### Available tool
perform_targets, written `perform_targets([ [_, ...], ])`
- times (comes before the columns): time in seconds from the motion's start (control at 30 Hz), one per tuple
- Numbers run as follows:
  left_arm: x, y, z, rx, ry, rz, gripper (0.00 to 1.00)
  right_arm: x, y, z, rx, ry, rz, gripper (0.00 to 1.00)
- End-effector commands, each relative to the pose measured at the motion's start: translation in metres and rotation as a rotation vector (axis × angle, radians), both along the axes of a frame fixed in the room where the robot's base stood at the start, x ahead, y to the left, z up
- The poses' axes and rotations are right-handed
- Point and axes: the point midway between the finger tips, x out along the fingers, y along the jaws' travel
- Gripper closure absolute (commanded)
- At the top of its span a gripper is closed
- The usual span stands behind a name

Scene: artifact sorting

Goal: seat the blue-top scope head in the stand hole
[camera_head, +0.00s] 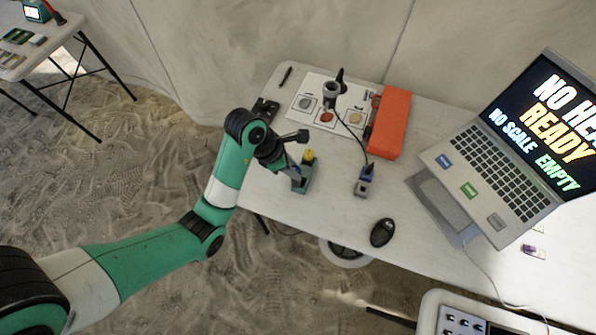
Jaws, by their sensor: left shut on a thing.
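My left gripper (293,171) reaches over the table's left part, at a small green piece with a yellow top (309,156). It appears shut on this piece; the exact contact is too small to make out. A small grey-blue device with a dark top (364,182) stands to the right, apart from the gripper, with a cable at its top. I cannot tell whether it is the blue-top scope head. A grey cylinder (331,90) stands at the back on a printed sheet (300,117). No stand hole can be made out. My right gripper is not in view.
An orange case (391,122) lies at the back. A laptop (483,163) reading "NO SCALE" and "EMPTY" stands on the right. A black mouse (382,232) lies near the front edge. A tray (429,312) shows at bottom right. The white tabletop (335,215) is clear around the mouse.

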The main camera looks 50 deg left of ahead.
Motion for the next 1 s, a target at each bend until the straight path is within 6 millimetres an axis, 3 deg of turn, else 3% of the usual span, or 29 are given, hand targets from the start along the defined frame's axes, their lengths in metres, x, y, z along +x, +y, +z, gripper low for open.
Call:
perform_targets([
  [0.03,0.006,0.000,-0.011,0.001,-0.001,-0.001,1.00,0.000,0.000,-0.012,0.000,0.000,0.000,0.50],
  [0.37,0.016,0.001,-0.019,0.000,0.000,0.000,1.00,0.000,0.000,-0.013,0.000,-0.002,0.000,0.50],
  [0.6,0.018,0.002,-0.053,0.000,0.001,0.000,1.00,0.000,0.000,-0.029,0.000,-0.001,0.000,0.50],
  [0.93,0.019,0.002,-0.056,0.000,-0.001,0.000,1.00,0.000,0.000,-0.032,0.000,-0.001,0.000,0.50],
  [0.97,0.019,0.002,-0.055,0.000,-0.001,0.000,0.61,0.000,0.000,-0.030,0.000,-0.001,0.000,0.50],
  [1.0,0.019,0.002,-0.054,0.000,-0.001,0.000,0.53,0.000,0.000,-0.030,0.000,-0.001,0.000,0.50],
])
